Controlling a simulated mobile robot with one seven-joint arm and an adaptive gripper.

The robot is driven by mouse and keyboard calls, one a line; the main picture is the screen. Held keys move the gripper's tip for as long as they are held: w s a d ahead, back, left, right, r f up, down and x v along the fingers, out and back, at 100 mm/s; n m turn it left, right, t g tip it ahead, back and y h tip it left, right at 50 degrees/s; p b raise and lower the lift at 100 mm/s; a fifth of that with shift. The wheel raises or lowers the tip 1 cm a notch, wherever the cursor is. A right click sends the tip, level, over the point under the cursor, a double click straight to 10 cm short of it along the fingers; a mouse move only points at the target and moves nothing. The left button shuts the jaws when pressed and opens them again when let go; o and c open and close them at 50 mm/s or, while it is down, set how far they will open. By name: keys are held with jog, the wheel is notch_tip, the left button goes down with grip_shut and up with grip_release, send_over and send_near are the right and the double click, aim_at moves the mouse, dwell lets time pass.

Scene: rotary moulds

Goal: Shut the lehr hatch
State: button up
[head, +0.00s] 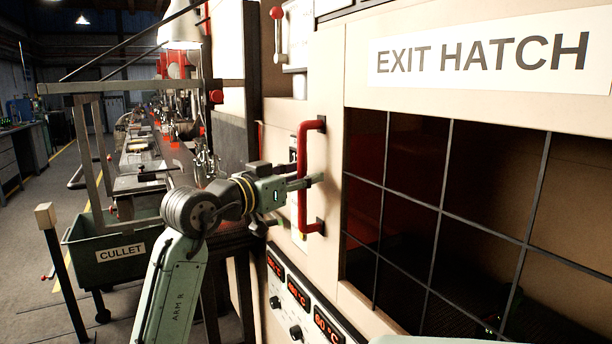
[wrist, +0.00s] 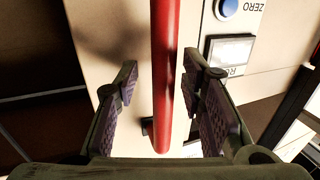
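The lehr hatch is a beige panel (head: 326,90) beside a dark gridded window (head: 455,200), under a sign (head: 480,52) reading EXIT HATCH. I cannot tell how far the hatch stands open. A red vertical bar handle (head: 303,150) is fixed on the panel left of the window. My gripper (head: 304,183) is at the middle of the handle. In the wrist view, the red bar (wrist: 162,30) runs between my two fingers (wrist: 159,82). The fingers are open, with a visible gap on each side of the bar.
Digital displays and knobs (head: 298,293) line the front below the handle. A green CULLET bin (head: 120,252) and a wooden-topped post (head: 46,216) stand at the left. A long bench line (head: 140,160) runs back, with free floor (head: 30,250) left of it.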

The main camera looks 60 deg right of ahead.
jog(key=v, duration=1)
jog(key=shift+a, duration=0.4)
